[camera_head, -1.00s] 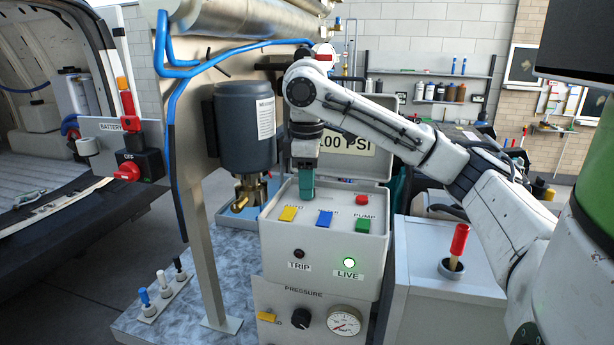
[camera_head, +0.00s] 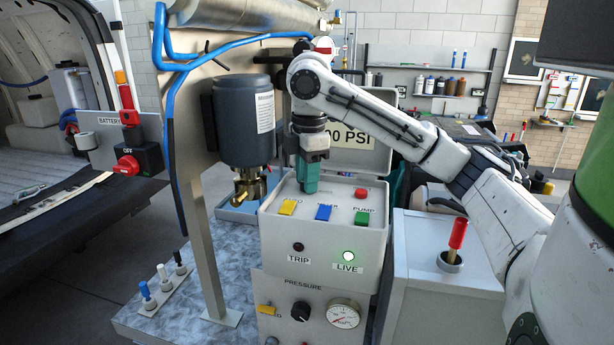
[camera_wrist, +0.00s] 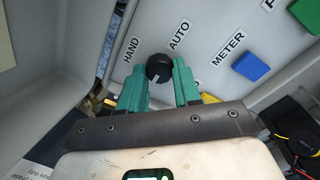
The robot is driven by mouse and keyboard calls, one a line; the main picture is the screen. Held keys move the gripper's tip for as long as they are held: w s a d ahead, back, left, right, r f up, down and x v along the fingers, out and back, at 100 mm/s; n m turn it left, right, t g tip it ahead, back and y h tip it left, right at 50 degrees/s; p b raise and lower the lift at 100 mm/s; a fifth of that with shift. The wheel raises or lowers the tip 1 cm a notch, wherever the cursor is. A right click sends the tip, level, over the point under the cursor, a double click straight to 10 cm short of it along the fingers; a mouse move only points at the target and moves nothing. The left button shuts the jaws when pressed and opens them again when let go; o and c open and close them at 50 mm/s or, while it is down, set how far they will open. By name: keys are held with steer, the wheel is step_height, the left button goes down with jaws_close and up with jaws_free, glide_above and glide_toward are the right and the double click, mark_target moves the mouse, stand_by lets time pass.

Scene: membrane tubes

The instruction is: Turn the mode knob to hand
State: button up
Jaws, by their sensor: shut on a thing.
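The mode knob (camera_wrist: 159,67) is a round black knob with a pale mark on the control panel (camera_wrist: 205,25). The labels HAND (camera_wrist: 131,50) and AUTO (camera_wrist: 179,37) stand beside it. My gripper (camera_wrist: 162,72) has a green finger on each side of the knob and is shut on it. The pale mark is on the knob's near side in the wrist view; which label it stands for is hard to tell. In the head view my gripper (camera_head: 308,190) reaches down to the top of the control box and hides the knob.
Yellow (camera_head: 288,207), blue (camera_head: 323,212) and green (camera_head: 363,217) switches and a red button (camera_head: 361,193) sit near my gripper. The raised lid (camera_head: 375,160) stands behind. A dark motor (camera_head: 245,120) hangs close on the left.

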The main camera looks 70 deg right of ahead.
stand_by(0.3)
steer(key=o, duration=1.1)
steer(key=shift+c, duration=0.2)
step_height(320, 180, up, 11)
steer(key=b, duration=0.1)
steer(key=shift+s+a, duration=0.2)
steer(key=shift+a, duration=0.05)
steer(key=shift+f, duration=0.2)
